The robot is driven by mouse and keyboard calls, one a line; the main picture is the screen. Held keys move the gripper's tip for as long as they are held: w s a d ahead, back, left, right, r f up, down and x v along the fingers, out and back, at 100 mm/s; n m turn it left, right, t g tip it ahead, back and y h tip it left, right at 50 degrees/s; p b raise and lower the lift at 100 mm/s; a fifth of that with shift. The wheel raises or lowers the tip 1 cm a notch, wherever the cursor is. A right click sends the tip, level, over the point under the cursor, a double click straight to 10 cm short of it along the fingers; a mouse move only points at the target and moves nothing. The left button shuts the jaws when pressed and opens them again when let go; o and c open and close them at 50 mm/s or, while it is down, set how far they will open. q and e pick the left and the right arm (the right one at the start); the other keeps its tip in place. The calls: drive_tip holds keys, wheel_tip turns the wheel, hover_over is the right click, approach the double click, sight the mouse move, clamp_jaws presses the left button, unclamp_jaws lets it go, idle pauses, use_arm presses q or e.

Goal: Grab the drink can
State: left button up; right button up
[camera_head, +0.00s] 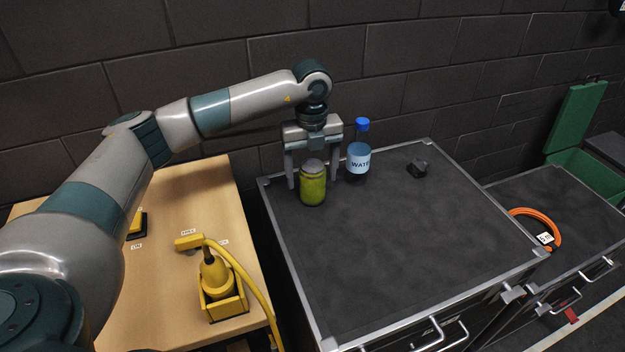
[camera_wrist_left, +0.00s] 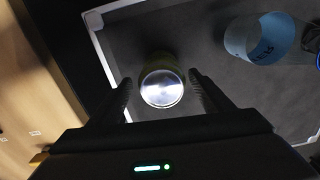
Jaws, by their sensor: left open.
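A green drink can (camera_head: 313,187) with a silver top stands upright on the dark top of a metal-edged cabinet (camera_head: 400,240), near its far left corner. My left gripper (camera_head: 311,180) points down over the can from above, its fingers open on the left and right of it. In the left wrist view, the can's shiny lid (camera_wrist_left: 161,88) lies between the two dark fingers (camera_wrist_left: 160,90), with a visible gap on each side. My right gripper is not in view.
A water bottle (camera_head: 358,160) with a blue cap stands close to the right of the gripper. A wooden table (camera_head: 215,180) with a yellow device (camera_head: 215,275) is at left. The cabinet's front area is clear.

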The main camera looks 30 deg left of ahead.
sight(313, 188)
use_arm(q)
drive_tip(key=shift+f, duration=0.15)
drive_tip(key=shift+f+p, duration=0.55)
drive_tip(key=shift+p, duration=0.05)
drive_tip(key=f+p, duration=0.1)
drive_tip(key=f, duration=0.2)
drive_tip(key=shift+w, duration=0.2)
drive_tip(key=shift+f+p, duration=0.3)
drive_tip(key=shift+f, duration=0.25)
drive_tip(key=c, duration=1.1)
